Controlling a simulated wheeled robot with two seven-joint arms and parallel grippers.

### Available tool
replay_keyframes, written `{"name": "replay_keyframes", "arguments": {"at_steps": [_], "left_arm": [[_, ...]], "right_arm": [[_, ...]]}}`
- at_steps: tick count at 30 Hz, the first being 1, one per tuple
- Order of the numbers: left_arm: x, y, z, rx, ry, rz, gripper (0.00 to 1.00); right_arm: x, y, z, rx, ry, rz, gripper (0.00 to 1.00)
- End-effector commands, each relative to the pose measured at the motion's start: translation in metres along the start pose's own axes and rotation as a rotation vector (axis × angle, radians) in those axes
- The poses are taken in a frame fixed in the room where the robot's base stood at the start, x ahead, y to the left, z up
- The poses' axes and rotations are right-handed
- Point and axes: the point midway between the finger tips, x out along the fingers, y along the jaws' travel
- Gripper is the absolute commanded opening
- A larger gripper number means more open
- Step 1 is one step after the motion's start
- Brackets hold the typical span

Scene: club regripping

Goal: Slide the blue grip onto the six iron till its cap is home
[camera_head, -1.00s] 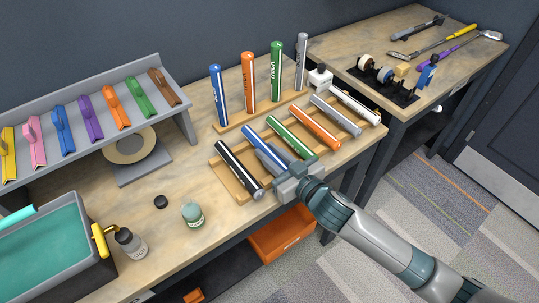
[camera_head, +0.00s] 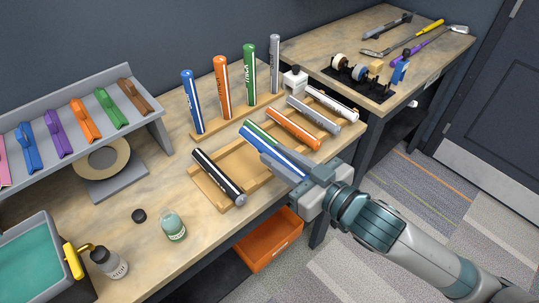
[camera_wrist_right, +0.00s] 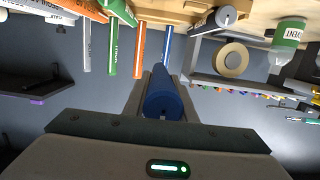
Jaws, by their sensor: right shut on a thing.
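The blue grip (camera_head: 262,143) is held by my right gripper (camera_head: 292,170), whose fingers are shut on its near part. It is raised above the wooden tray and covers part of the green grip (camera_head: 258,129). In the right wrist view the blue grip (camera_wrist_right: 163,98) shows end-on between the fingers. Several clubs lie on the far bench, among them one with a yellow grip (camera_head: 428,27) and one with a purple grip (camera_head: 417,49); which is the six iron I cannot tell. My left gripper is not in view.
The wooden tray (camera_head: 213,198) holds black, orange, grey and white grips. Upright blue, orange, green and grey tubes (camera_head: 222,90) stand behind it. A black fixture with rollers (camera_head: 372,92) is on the far bench. A solvent bottle (camera_head: 172,225) stands front left.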

Motion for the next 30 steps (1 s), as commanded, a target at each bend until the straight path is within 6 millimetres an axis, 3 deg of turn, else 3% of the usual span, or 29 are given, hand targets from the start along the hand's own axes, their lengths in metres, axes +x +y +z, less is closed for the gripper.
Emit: {"name": "replay_keyframes", "arguments": {"at_steps": [21,26,30], "left_arm": [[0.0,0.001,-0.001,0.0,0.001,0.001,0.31],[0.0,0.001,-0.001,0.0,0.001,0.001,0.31],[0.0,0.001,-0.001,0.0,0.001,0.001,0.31]], "right_arm": [[-0.003,0.004,-0.003,0.003,0.005,0.019,0.02],[-0.002,0.029,-0.005,0.016,0.022,0.129,0.02],[-0.007,0.071,-0.003,0.042,0.031,0.305,0.02]]}}
